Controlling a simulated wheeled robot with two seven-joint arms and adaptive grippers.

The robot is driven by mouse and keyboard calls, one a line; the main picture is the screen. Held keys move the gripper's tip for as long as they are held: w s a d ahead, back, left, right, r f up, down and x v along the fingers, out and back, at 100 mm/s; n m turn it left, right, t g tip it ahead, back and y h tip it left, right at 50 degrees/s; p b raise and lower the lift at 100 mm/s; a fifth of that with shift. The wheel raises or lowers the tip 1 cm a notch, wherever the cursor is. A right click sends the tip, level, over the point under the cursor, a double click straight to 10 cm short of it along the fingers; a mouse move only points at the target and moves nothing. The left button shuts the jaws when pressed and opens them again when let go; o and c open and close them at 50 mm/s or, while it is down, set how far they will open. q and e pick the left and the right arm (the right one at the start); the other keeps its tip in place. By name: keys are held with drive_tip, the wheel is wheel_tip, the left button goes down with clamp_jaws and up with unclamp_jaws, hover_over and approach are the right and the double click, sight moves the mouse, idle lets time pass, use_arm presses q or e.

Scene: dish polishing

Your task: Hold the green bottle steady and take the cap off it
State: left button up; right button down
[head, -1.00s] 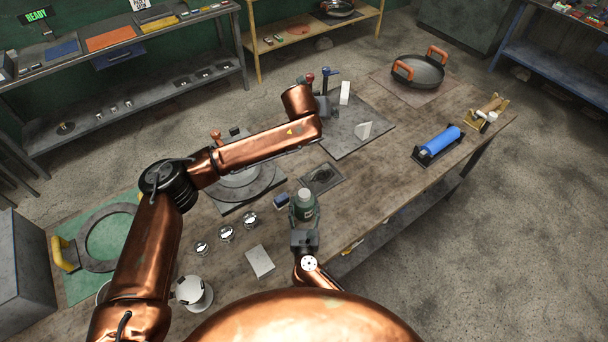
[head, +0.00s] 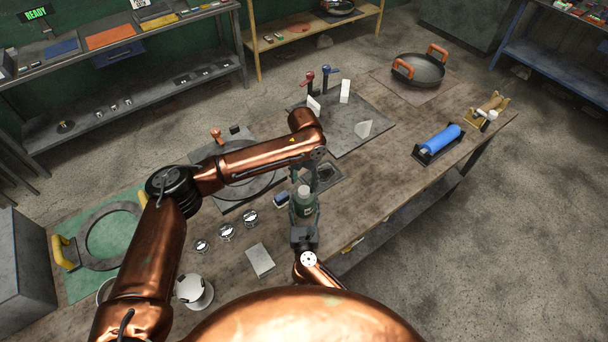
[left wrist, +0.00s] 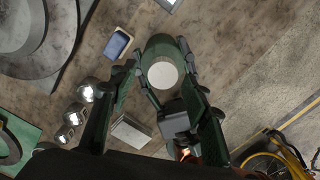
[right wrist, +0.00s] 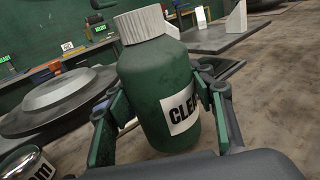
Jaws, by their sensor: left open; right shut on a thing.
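The green bottle (head: 304,208) stands upright near the front edge of the workbench; its label, partly hidden, starts "CLE" in the right wrist view (right wrist: 160,95). Its ribbed white cap (right wrist: 143,24) is on top, and shows from above in the left wrist view (left wrist: 162,75). My right gripper (right wrist: 160,112) is shut on the bottle's body, one finger on each side. My left gripper (left wrist: 160,72) is open and points down above the bottle, its fingertips on either side of the cap. In the head view the left gripper (head: 312,180) shows just behind the bottle's top.
A blue sponge-like block (head: 281,198) lies just left of the bottle. Several shiny metal knobs (head: 227,233) and a pale block (head: 260,260) are nearby. A round wheel plate (left wrist: 22,35) lies to the left.

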sight(304, 188)
use_arm(q)
drive_tip(key=shift+f, duration=1.8)
use_arm(e)
drive_tip(key=shift+r, duration=0.1)
use_arm(q)
drive_tip(key=shift+c, duration=0.2)
